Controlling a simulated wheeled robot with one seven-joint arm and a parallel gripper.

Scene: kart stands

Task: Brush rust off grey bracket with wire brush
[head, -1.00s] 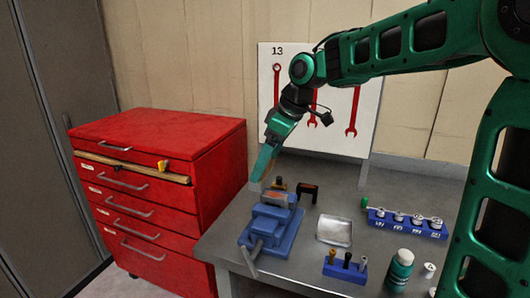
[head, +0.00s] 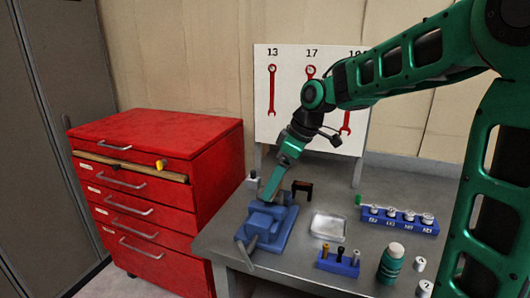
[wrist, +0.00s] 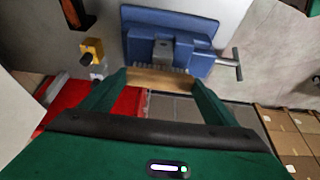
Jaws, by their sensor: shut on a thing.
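My gripper (head: 266,197) reaches down over the blue vise (head: 273,236) on the grey bench. In the wrist view its green fingers are shut on the wooden wire brush (wrist: 162,80), whose bristles point toward the vise (wrist: 140,38). A small grey piece, seemingly the bracket (wrist: 163,50), stands at the vise jaws, right by the bristles. I cannot tell whether the bristles touch it. In the head view my gripper hides the brush and most of the bracket, so any rust there cannot be made out.
A shallow metal tray (head: 328,227), a blue holder with upright pieces (head: 338,264), a green bottle (head: 391,262) and a blue socket rack (head: 400,219) stand right of the vise. A dark arch-shaped piece (head: 302,186) stands behind. A red drawer cabinet (head: 150,190) is at left.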

